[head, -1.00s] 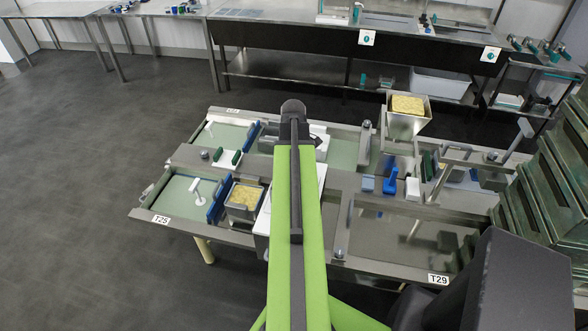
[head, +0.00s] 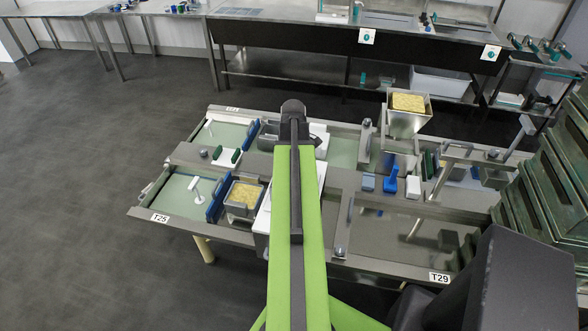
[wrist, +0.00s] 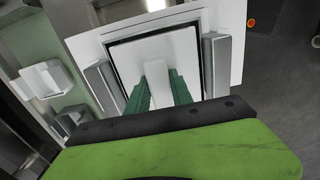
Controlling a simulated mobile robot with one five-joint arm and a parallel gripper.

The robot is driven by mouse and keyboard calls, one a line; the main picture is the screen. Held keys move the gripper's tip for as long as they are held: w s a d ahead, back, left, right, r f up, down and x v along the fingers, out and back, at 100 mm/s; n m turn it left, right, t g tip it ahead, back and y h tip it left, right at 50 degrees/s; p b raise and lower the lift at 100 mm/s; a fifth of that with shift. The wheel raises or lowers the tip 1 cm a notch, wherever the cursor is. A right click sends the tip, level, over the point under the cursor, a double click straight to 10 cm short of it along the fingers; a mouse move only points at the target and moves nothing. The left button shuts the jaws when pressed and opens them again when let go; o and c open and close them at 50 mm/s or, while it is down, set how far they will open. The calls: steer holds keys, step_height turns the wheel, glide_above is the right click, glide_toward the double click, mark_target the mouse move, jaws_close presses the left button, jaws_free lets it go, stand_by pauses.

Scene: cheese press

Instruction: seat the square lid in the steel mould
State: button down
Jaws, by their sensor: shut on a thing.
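In the wrist view my gripper (wrist: 157,78) has its green fingers closed on a raised white grip of the square lid (wrist: 135,52). The lid is white, with a dark line around it, inside a white board (wrist: 229,55) with a grey block on each side. I cannot tell whether the lid rests there or is lifted. In the head view my green arm hides the gripper and lid. A steel mould (head: 237,212) filled with yellow curd stands left of my arm. Another steel mould (head: 404,126) with curd stands higher at the back right. I cannot tell which takes the lid.
The steel table holds green-floored bays (head: 178,203) at left and a press frame (head: 455,155) at right. A blue block (head: 391,181) and a white block (head: 413,187) sit right of my arm. Stacked green crates (head: 540,230) stand at the right edge. Floor at left is clear.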

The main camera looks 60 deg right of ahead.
steer(key=shift+f+b, duration=1.1)
steer(key=shift+f, duration=0.05)
stand_by(0.3)
steer(key=c, duration=1.1)
jaws_free()
steer(key=shift+o, duration=0.2)
step_height(320, 180, up, 10)
steer(key=p, duration=1)
steer(key=shift+s+r, duration=0.1)
